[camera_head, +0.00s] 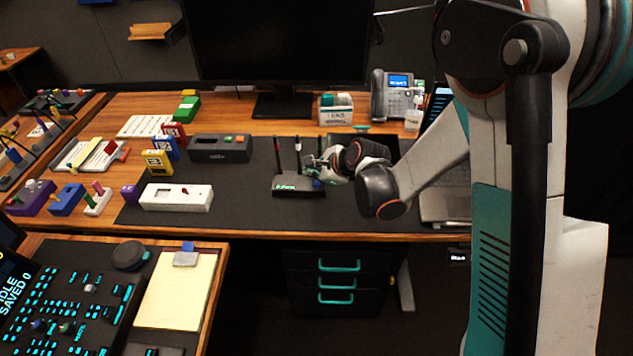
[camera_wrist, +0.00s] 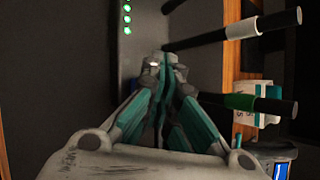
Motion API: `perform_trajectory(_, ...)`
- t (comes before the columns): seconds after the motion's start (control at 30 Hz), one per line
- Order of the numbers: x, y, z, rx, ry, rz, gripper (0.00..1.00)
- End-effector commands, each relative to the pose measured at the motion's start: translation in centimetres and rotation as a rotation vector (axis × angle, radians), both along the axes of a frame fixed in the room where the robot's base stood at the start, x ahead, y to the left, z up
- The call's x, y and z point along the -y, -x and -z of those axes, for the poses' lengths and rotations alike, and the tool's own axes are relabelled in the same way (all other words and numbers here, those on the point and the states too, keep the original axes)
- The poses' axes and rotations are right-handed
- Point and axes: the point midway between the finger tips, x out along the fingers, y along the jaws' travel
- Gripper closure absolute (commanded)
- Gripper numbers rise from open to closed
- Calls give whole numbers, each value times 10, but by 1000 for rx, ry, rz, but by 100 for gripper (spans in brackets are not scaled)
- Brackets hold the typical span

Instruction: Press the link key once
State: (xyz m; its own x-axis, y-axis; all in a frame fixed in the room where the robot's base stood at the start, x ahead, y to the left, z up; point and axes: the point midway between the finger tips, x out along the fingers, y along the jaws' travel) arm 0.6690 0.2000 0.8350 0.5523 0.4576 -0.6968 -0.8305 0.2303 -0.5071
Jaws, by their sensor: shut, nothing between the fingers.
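A dark router-like box (camera_head: 297,187) with upright black antennas and a row of green lights stands on the desk mat. It also shows in the wrist view (camera_wrist: 143,35), lights at its left. My gripper (camera_head: 309,162) is at the box's right part, among the antennas. In the wrist view my gripper (camera_wrist: 163,62) is shut and empty, its tips over the box's near end in the picture. I cannot tell whether they touch it. A small blue spot (camera_head: 317,183) shows at the box's right end. I cannot make out a key marked link; the fingers may hide it.
An antenna with a white band (camera_wrist: 242,30) and one with a green band (camera_wrist: 245,102) lie close to my fingers. A dark switch box (camera_head: 220,148) and a white panel (camera_head: 176,198) are to the left. A phone (camera_head: 396,97) stands behind.

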Motion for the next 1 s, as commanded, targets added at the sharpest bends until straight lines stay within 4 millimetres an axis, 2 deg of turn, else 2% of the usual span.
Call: perform_trajectory(1.0,0,0,11,0,0,0,100)
